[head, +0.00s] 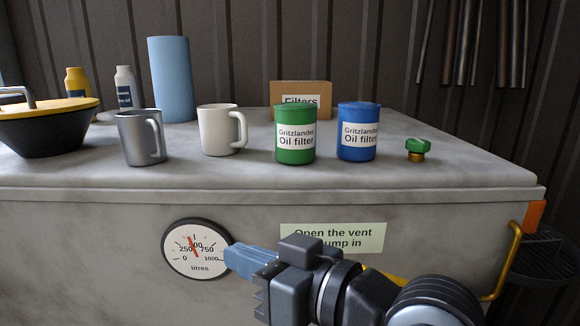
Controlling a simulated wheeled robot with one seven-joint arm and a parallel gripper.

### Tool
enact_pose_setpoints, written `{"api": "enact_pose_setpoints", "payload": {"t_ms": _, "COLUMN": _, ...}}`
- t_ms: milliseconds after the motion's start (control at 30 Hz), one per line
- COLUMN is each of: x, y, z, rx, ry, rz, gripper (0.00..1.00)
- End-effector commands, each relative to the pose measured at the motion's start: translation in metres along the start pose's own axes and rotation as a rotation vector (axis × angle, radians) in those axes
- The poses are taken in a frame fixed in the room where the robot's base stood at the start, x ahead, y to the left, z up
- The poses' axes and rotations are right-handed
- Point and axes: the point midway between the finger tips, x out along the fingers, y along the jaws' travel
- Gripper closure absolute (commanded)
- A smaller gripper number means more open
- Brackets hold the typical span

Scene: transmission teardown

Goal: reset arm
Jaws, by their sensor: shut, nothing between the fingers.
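My gripper (240,259) is in front of the grey tank (100,230), below its top edge. Its blue fingers point left and end just beside the round gauge (193,252), overlapping the gauge's right edge in the picture. The fingers are shut with nothing between them. My arm reaches in from the lower right and covers part of a pale green label (355,236) reading "Open the vent", with its second line partly hidden. Whether the fingers touch the gauge or tank front cannot be told.
On the tank top stand a grey mug (138,143), a white mug (217,134), green (295,152) and blue (356,150) oil filters, a green-topped cap (416,151), a Filters box (312,90), a blue roll (171,85), bottles and a yellow-lidded pan (45,128). A yellow handle (508,262) is right.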

Motion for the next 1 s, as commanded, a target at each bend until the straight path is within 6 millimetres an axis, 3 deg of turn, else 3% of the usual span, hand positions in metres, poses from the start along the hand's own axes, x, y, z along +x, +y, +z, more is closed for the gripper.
{"api": "enact_pose_setpoints", "payload": {"t_ms": 267, "x": -0.034, "y": 0.012, "z": 0.049, "rx": 0.231, "ry": 0.167, "rz": 0.213, "gripper": 1.00}}
{"api": "enact_pose_setpoints", "payload": {"t_ms": 467, "x": -0.075, "y": 0.017, "z": 0.098, "rx": 0.338, "ry": 0.223, "rz": 0.393, "gripper": 1.00}}
{"api": "enact_pose_setpoints", "payload": {"t_ms": 733, "x": -0.151, "y": 0.006, "z": 0.170, "rx": 0.392, "ry": 0.221, "rz": 0.639, "gripper": 1.00}}
{"api": "enact_pose_setpoints", "payload": {"t_ms": 1000, "x": -0.246, "y": -0.026, "z": 0.226, "rx": 0.333, "ry": 0.145, "rz": 0.842, "gripper": 1.00}}
